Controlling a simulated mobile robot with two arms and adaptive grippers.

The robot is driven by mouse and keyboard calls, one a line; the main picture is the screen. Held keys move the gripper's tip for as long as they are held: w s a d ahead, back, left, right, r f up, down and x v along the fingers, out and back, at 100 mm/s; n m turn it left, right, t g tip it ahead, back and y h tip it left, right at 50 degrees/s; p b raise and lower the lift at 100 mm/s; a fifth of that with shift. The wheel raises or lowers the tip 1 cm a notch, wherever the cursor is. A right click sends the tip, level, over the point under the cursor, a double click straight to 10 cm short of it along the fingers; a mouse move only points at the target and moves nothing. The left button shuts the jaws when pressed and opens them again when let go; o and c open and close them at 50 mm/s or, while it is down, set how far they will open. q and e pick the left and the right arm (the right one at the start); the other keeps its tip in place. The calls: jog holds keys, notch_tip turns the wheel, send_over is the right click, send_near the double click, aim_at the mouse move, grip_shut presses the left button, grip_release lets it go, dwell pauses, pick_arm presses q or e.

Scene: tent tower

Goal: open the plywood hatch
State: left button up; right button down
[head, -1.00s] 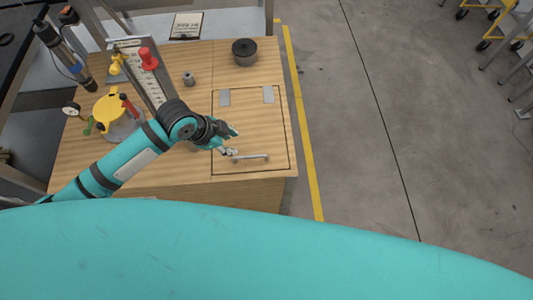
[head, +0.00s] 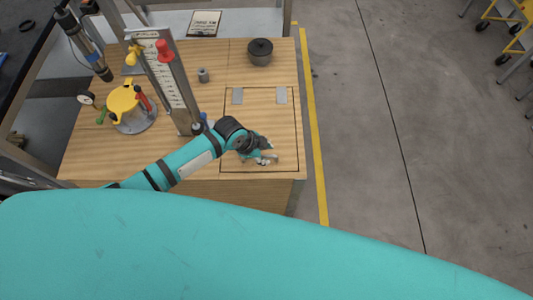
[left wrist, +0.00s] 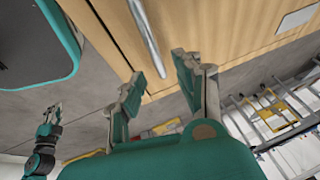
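The plywood hatch (head: 275,120) lies flush in the wooden table top, marked by a dark outline. It has two grey hinge plates at its far side. Its metal bar handle (left wrist: 148,38) is near the front edge, partly covered by my gripper in the head view. My left gripper (head: 265,155) is over the handle. In the left wrist view, its fingers (left wrist: 158,76) are apart, with the end of the handle showing between the tips. I cannot tell whether they touch it. My right gripper (left wrist: 50,115) shows small at the lower left of the left wrist view.
A tall metal scale plate with a red knob (head: 165,50) stands left of the hatch. A yellow-topped device (head: 123,103) is farther left. A dark round pot (head: 260,51) and a small grey cylinder (head: 203,75) stand behind. Open floor lies to the right.

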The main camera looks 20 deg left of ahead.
pick_arm(q)
jog(key=shift+x, duration=0.9)
grip_shut()
